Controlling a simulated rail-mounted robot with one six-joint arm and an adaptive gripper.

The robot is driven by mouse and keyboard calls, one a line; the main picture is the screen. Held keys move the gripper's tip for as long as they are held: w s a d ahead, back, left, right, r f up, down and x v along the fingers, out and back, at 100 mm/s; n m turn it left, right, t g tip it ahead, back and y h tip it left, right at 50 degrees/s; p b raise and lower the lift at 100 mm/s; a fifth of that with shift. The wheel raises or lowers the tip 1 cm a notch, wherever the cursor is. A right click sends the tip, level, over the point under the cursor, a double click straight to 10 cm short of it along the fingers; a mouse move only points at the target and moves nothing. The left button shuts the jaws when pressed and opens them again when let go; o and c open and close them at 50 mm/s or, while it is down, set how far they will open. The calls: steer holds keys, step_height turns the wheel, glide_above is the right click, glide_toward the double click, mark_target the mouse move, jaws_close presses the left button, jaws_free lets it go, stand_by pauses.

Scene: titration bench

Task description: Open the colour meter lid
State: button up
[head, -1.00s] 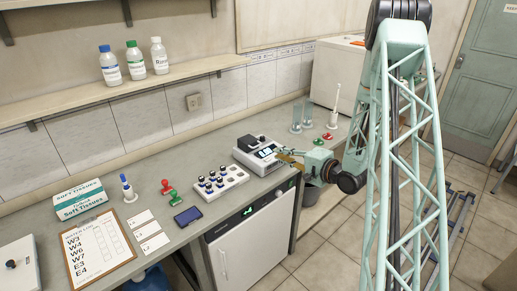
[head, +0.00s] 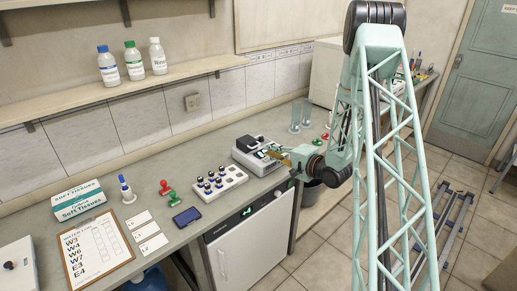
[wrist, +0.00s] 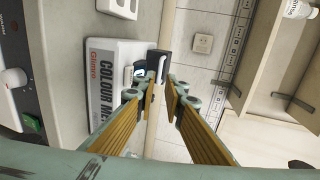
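The colour meter (head: 262,165) is a pale box on the bench with a dark lid (head: 248,143) at its back left. In the wrist view its white body (wrist: 106,70) carries the lettering "COLOUR ME" and the dark lid (wrist: 160,62) shows just beyond my fingertips. The lid looks down, though my gripper partly covers the meter in the head view. My gripper (head: 270,154) is over the meter's right side. In the wrist view, its tan-padded fingers (wrist: 162,88) are apart with a clear gap and nothing held. I cannot tell whether a fingertip touches the lid.
A white rack (head: 220,183) with several dark-capped vials stands left of the meter. Glass cylinders (head: 301,118) stand behind it to the right. A red stamp-like item (head: 167,188) and a dark blue device (head: 187,216) lie further left. The wall is close behind the bench.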

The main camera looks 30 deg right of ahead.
mark_target(258, 154)
steer(key=shift+x, duration=3.95)
jaws_close()
